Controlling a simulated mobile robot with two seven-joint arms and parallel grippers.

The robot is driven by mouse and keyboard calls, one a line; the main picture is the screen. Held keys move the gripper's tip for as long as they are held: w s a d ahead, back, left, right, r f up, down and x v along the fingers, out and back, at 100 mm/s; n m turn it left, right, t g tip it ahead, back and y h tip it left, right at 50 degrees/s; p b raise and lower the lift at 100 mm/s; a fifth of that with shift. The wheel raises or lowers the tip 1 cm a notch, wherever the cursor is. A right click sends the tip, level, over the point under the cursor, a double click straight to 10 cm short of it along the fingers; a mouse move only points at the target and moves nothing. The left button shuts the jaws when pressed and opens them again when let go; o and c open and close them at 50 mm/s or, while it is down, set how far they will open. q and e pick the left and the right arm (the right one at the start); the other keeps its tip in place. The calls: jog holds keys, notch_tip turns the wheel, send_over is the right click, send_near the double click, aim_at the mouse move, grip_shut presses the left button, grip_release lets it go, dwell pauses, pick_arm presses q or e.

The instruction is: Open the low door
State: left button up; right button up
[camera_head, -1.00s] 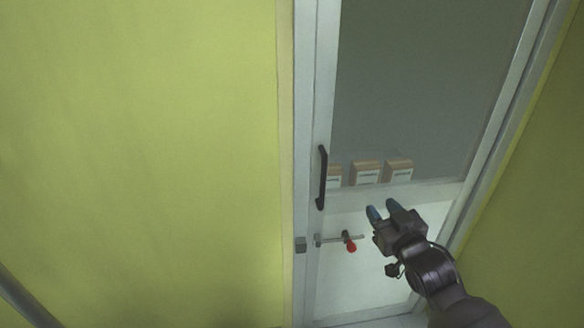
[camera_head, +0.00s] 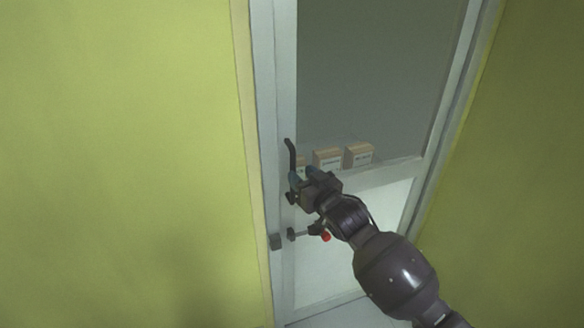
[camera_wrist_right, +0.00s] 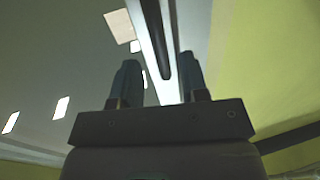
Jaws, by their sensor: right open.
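The door is a pale-framed door with a dark glass upper pane (camera_head: 375,75) and a white lower panel. A black vertical handle (camera_head: 290,155) sits on its left stile; its lower part is hidden behind my right gripper (camera_head: 304,177). In the right wrist view the black handle (camera_wrist_right: 157,42) runs down between the two fingers of the right gripper (camera_wrist_right: 158,82), which stand apart, open. I cannot tell whether a finger touches it. A latch bar with a red knob (camera_head: 326,237) is below the gripper. My left gripper is not in view.
Yellow-green walls (camera_head: 110,150) flank the door frame on both sides. Several cardboard boxes (camera_head: 328,158) show through the glass. A small grey block (camera_head: 275,241) sits on the frame left of the latch.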

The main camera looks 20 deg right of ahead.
aim_at(294, 169)
jog(key=shift+x, duration=2.4)
jog(key=shift+c, duration=0.2)
grip_shut()
